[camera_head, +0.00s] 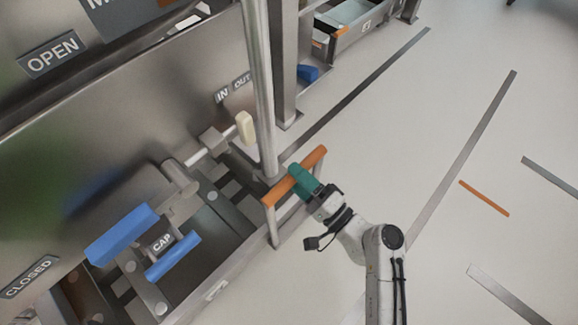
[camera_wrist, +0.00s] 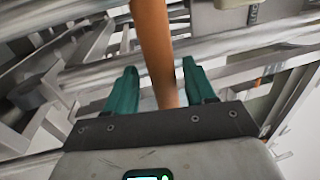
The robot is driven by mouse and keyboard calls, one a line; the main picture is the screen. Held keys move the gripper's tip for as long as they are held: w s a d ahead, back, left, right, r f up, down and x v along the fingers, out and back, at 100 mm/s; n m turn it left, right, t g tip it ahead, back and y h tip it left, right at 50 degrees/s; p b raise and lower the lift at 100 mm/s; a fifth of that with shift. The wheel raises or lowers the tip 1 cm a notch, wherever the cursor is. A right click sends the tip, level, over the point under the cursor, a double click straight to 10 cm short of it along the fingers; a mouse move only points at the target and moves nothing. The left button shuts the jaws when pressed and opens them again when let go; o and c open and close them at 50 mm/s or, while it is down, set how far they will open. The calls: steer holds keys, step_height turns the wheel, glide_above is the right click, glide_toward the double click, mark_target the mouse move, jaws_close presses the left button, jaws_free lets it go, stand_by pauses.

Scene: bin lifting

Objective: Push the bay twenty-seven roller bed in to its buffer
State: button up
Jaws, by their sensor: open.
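An orange handle bar (camera_head: 312,162) on grey uprights stands at the front of a grey metal bed frame (camera_head: 236,262). I cannot read a bay number on it. My gripper (camera_head: 298,174) has teal fingers and is at the middle of the orange bar. In the wrist view, the open fingers stand either side of the orange bar (camera_wrist: 151,40), with visible gaps; the bar runs between them. Part of the bar is hidden by my gripper in the head view.
A cream knob (camera_head: 245,127) on a rod stands by an IN/OUT label (camera_head: 222,95). Blue handles (camera_head: 123,234) flank a CAP plate (camera_head: 161,242) at left. A grey post (camera_head: 284,60) rises behind the bar. Floor to the right is clear, with grey and orange stripes (camera_head: 484,198).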

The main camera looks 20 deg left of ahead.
steer(key=p+v, duration=0.1)
steer(key=v, duration=0.6)
steer(key=shift+d, duration=0.35)
steer(key=shift+f, duration=0.1)
steer(key=shift+c, duration=0.4)
